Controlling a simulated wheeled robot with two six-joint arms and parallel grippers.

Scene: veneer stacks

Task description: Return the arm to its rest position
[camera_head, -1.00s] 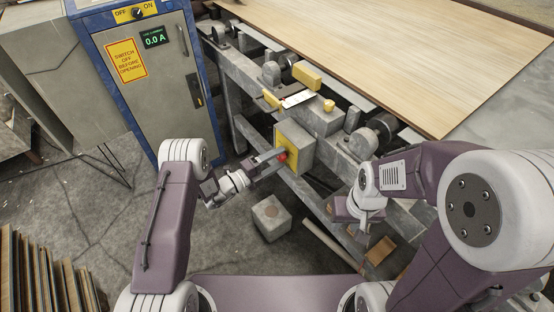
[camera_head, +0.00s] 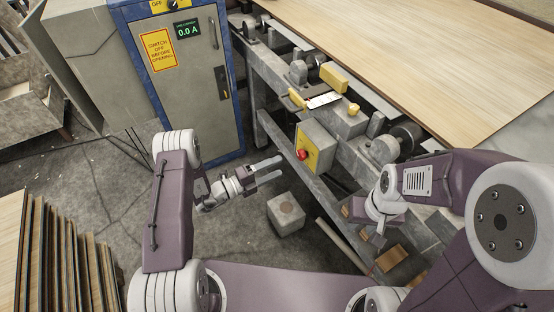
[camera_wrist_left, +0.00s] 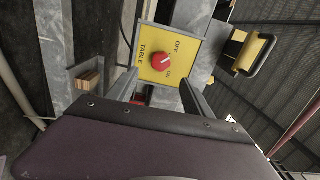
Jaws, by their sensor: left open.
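My left gripper (camera_head: 270,171) is open and empty, short of the yellow switch box (camera_head: 306,149) with its red knob (camera_head: 302,154). A gap of floor shows between the fingertips and the box. In the left wrist view, the two fingers (camera_wrist_left: 157,92) are spread, with the yellow panel (camera_wrist_left: 184,49) marked OFF, ON and TABLE beyond them. The red knob (camera_wrist_left: 160,62) shows near the panel's middle. My right arm folds in from the right; its wrist end (camera_head: 378,208) shows, but its fingers cannot be made out clearly.
A grey cabinet (camera_head: 190,92) with a blue frame stands at the back left, its display reading 0.0 A. Stacked veneer sheets (camera_head: 68,262) stand at lower left. A grey block (camera_head: 286,214) lies on the floor below the left gripper. The table (camera_head: 400,50) carries a large wood sheet.

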